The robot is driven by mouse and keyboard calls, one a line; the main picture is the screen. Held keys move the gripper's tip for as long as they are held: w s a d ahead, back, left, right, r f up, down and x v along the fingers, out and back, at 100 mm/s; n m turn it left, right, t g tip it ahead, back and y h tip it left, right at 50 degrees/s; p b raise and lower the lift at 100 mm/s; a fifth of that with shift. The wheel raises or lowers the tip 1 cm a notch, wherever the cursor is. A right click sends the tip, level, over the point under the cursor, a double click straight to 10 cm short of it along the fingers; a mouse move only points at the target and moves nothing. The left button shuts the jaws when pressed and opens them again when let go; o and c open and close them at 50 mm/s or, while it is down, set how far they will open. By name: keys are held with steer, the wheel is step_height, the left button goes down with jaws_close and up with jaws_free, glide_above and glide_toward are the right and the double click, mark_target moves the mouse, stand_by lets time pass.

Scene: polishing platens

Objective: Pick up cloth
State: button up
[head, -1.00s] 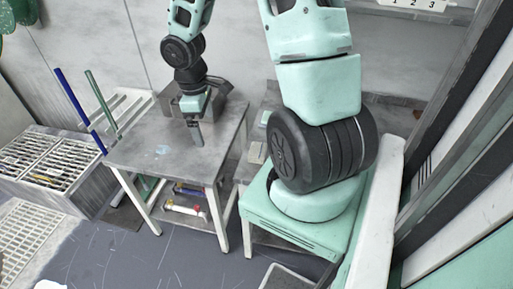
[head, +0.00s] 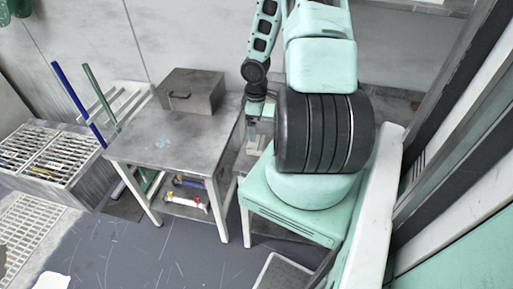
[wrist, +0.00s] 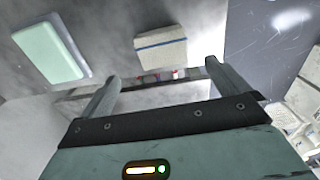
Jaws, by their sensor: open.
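A folded off-white cloth with a blue stripe (wrist: 160,48) lies flat on a grey metal surface in the wrist view, beyond and between the fingertips. My gripper (wrist: 162,76) is open and empty, with its two fingers spread either side of the cloth's line and apart from it. In the head view my gripper (head: 258,122) hangs low over the narrow surface right of the grey table. My arm hides much of that spot, so the gap to the cloth is hard to judge there.
A mint-green flat block (wrist: 50,50) lies left of the cloth.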

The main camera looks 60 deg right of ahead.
mark_target(256, 145)
step_height(256, 145, down, 4)
steer(key=shift+b, duration=0.5)
step_height(256, 145, down, 5)
steer(key=b, duration=0.3)
steer(key=shift+s+a, duration=0.15)
steer(key=c, duration=1)
